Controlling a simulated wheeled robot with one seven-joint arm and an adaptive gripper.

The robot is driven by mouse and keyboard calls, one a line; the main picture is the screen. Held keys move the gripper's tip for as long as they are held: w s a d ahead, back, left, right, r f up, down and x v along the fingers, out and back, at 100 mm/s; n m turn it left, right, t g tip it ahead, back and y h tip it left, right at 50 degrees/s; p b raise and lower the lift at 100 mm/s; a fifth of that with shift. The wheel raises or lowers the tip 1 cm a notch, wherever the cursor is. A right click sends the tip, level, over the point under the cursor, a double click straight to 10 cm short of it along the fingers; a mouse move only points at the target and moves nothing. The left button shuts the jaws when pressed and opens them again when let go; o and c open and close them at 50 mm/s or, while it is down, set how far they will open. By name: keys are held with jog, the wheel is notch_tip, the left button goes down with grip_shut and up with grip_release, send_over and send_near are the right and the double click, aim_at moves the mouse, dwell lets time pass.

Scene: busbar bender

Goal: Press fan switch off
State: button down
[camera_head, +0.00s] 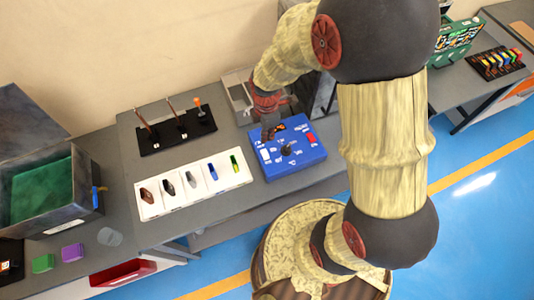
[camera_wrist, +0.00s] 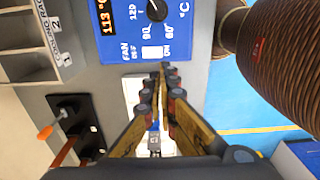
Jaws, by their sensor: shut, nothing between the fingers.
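The blue control box (camera_head: 292,160) stands on the grey bench in the head view. In the wrist view its blue face (camera_wrist: 115,45) shows a lit display (camera_wrist: 107,20) reading about 113, a black dial (camera_wrist: 156,9) and the word FAN. The white fan switch (camera_wrist: 152,55) sits between the OFF and ON labels; I cannot tell its position. A pale patch, likely the same switch (camera_head: 265,155), shows at the box's left in the head view. My gripper (camera_wrist: 165,69) is shut and empty, its tips just beside the switch; contact cannot be told.
A white tray (camera_head: 152,213) with several coloured pieces lies left of the box. A black lever stand (camera_head: 150,140) is behind it, and a grey compartment bin (camera_head: 238,98) is behind the box. A dark machine (camera_head: 85,215) with a green inside stands far left.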

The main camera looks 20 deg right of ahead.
aim_at(266, 158)
notch_tip(266, 158, down, 14)
dwell(0.7)
jog(key=shift+s+f+b, duration=0.15)
jog(key=shift+f+b, duration=0.3)
jog(key=shift+f, duration=0.1)
jog(key=shift+r, duration=0.2)
jog(key=shift+w+r, duration=0.1)
jog(key=shift+w, duration=0.1)
jog(key=shift+w+r, duration=0.25)
jog(key=shift+w, duration=0.3)
jog(key=shift+p, duration=0.3)
